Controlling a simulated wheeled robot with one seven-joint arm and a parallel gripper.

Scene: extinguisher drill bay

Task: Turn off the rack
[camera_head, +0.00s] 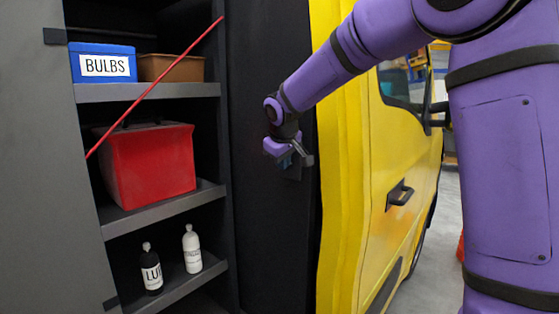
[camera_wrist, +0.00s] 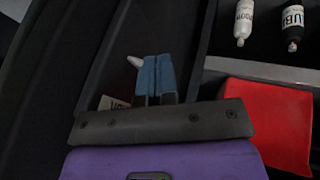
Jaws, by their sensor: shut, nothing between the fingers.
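My gripper (camera_head: 287,160) is at the dark side panel right of the shelves, in front of a small dark plate (camera_head: 293,173). In the wrist view its blue fingers (camera_wrist: 155,80) are together with nothing between them. A small pale lever (camera_wrist: 135,62) sticks out beside the fingertips; I cannot tell whether they touch. A pale label (camera_wrist: 110,103) with dark letters is partly hidden by my gripper. The lever's mount is mostly hidden, and I cannot tell its on or off side.
The shelves left of my gripper hold a blue BULBS box (camera_head: 102,63), a brown bin (camera_head: 170,68), a red box (camera_head: 150,165), a black bottle (camera_head: 151,270) and a white bottle (camera_head: 192,250). A red bar (camera_head: 155,88) slants across them. A yellow van (camera_head: 385,215) stands close on the right.

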